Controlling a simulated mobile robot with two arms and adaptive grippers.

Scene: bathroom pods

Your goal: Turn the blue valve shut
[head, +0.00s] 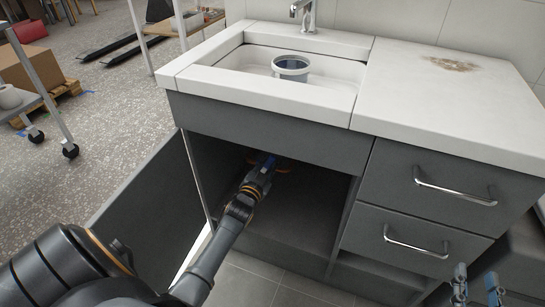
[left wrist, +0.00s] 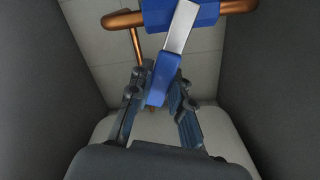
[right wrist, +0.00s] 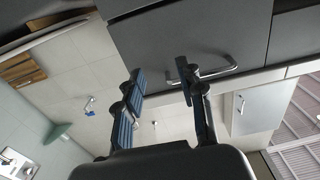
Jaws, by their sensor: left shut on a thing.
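The blue valve (left wrist: 180,14) sits on a copper pipe (left wrist: 236,8) inside the open cabinet, at the top of the left wrist view. Its lever has a bare metal arm and a blue grip end (left wrist: 162,80). My left gripper (left wrist: 161,92) is shut on the blue grip end, with a finger on either side. In the head view my left gripper (head: 264,166) reaches into the dark cabinet, and a bit of blue shows at its tip. My right gripper (head: 477,284) is open and empty near the drawers; its spread fingers show in the right wrist view (right wrist: 162,85).
The cabinet door (head: 150,215) stands open on the left. The cabinet side walls are close around my left gripper. A sink (head: 325,80) with a white cup-like container (head: 291,66) is above. Drawer handles (head: 455,190) stick out on the right.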

